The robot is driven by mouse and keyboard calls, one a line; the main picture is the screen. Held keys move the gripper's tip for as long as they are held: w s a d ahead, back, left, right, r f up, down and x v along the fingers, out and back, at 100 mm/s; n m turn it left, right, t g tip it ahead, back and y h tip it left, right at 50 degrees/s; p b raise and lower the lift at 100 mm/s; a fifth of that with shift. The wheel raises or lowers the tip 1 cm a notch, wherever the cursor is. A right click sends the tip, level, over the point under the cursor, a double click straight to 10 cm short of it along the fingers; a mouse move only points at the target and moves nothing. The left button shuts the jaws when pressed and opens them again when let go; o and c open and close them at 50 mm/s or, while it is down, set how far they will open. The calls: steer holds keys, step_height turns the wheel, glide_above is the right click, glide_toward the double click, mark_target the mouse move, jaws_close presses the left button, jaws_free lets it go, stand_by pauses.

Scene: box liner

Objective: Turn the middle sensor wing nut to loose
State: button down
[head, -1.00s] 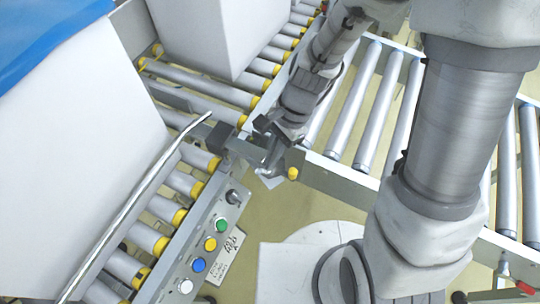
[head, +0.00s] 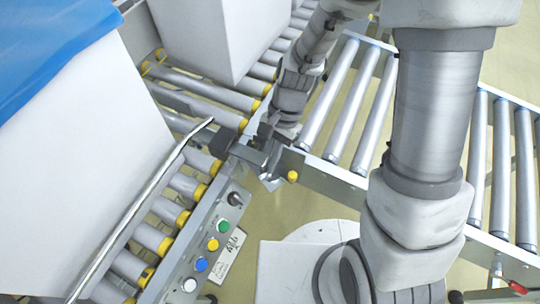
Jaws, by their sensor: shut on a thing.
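My gripper (head: 258,153) is at the conveyor's near side rail, just above the control panel and left of a yellow-capped post. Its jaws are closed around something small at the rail. The middle sensor wing nut cannot be made out; the fingers and wrist cover that spot. A dark block (head: 222,142) sits at the left of the fingers, close to the end of the bent metal rod. No other sensor wing nut can be told apart in this view.
A large white box (head: 75,150) with a blue liner (head: 50,40) stands on the rollers at left. Another white box (head: 210,40) is behind. A control panel (head: 212,245) with a knob and coloured buttons lies below the gripper. A roller conveyor (head: 345,100) branches right.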

steer(key=n, duration=0.1)
steer(key=n+h+p, duration=0.1)
steer(key=n, duration=0.1)
steer(key=n+p, duration=0.1)
steer(key=shift+w+a+r+n+g+h, duration=0.1)
steer(key=shift+a+r+n+g+h, duration=0.05)
steer(key=shift+a+n+g+h, duration=0.2)
steer(key=shift+a+n+h+p, duration=0.1)
steer(key=shift+n+h+p, duration=0.9)
steer(key=shift+n, duration=1.45)
steer(key=c, duration=1)
jaws_free()
